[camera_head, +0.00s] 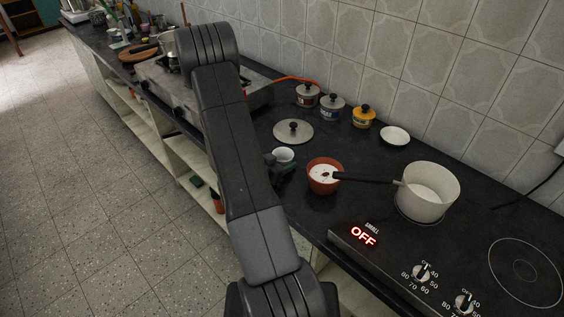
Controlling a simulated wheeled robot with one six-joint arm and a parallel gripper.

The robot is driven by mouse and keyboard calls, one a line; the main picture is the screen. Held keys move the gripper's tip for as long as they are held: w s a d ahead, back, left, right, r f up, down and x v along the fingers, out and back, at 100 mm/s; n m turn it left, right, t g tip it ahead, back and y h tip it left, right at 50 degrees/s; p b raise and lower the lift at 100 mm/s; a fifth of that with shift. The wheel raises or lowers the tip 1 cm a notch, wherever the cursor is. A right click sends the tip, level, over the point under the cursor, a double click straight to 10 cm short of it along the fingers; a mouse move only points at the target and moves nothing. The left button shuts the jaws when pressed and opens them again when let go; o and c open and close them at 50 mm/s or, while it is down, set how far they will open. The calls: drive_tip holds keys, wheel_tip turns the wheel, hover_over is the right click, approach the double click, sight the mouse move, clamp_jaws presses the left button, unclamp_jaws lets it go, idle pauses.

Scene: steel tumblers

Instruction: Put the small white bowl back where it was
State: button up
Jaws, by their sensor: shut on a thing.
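A small white bowl (284,155) is at my gripper (281,168), just right of my arm in the middle of the picture. My gripper is shut on it; the dark jaws hide its lower part, so I cannot tell whether it touches the counter. The bowl looks about upright. Another small white dish (395,135) stands farther back on the dark counter, near the tiled wall.
A terracotta bowl (318,184) with white contents stands right of my gripper. A white saucepan (433,193) on the hob points its dark handle over it. A lid (293,131) and several lidded jars (332,109) stand behind. The counter near the white dish is clear.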

drive_tip(key=shift+f, duration=0.1)
drive_tip(key=shift+s+f+b, duration=0.2)
drive_tip(key=shift+f+b, duration=0.35)
drive_tip(key=shift+b, duration=0.15)
drive_tip(key=o, duration=0.9)
drive_tip(key=shift+c, duration=0.2)
drive_tip(key=shift+o, duration=0.8)
drive_tip(key=shift+a, duration=0.1)
drive_tip(key=shift+s+f, duration=0.1)
drive_tip(key=shift+r+p, duration=0.55)
drive_tip(key=shift+p, duration=0.15)
drive_tip(key=v, duration=0.7)
drive_tip(key=b+v, duration=0.1)
drive_tip(key=v, duration=0.3)
drive_tip(key=shift+a+r, duration=0.2)
drive_tip(key=shift+r, duration=0.25)
